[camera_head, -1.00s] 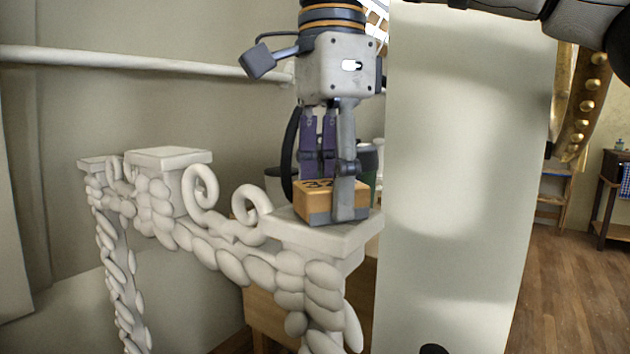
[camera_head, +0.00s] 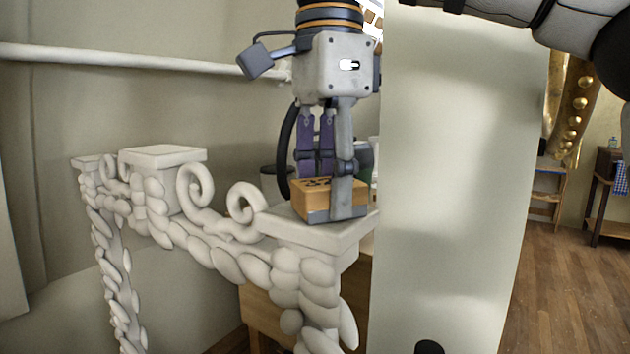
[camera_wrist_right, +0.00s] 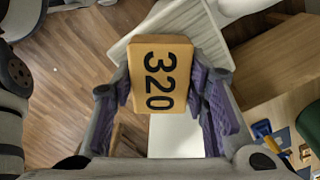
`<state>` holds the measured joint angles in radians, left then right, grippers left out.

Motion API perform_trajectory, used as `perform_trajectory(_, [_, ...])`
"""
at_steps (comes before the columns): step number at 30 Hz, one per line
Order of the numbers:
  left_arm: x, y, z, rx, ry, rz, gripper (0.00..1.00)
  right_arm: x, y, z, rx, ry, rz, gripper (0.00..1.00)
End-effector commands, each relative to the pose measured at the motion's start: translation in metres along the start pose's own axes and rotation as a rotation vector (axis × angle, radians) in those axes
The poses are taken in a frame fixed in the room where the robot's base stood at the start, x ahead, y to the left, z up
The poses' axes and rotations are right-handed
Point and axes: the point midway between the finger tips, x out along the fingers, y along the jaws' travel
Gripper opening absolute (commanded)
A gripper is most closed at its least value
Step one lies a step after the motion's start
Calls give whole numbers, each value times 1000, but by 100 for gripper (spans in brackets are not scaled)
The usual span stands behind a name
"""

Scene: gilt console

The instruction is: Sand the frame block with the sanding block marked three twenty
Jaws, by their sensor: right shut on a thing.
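The sanding block (camera_head: 311,195) is tan with a grey underside, and the dark number 320 reads clearly on its top in the right wrist view (camera_wrist_right: 160,75). My right gripper (camera_head: 330,190) points down and is shut on the block's sides. The block sits on the flat top of the pale square corner block (camera_head: 318,236) at the right end of the white carved frame, and it appears to touch it. A second square block (camera_head: 165,155) stands at the frame's far left part. I cannot tell which one is named the frame block. My left gripper is not in view.
White scrolls (camera_head: 243,203) rise along the frame left of the gripper. A wooden cabinet (camera_head: 268,315) stands behind and below. Dark containers stand just behind the gripper, partly hidden. Wooden floor (camera_head: 560,290) is open at the far right.

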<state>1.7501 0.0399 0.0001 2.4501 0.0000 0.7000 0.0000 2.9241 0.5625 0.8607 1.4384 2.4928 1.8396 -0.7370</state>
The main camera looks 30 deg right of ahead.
Motion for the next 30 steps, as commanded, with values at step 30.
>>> perform_trajectory(30, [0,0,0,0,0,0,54,0,-6,-10,0,-2,-1,15])
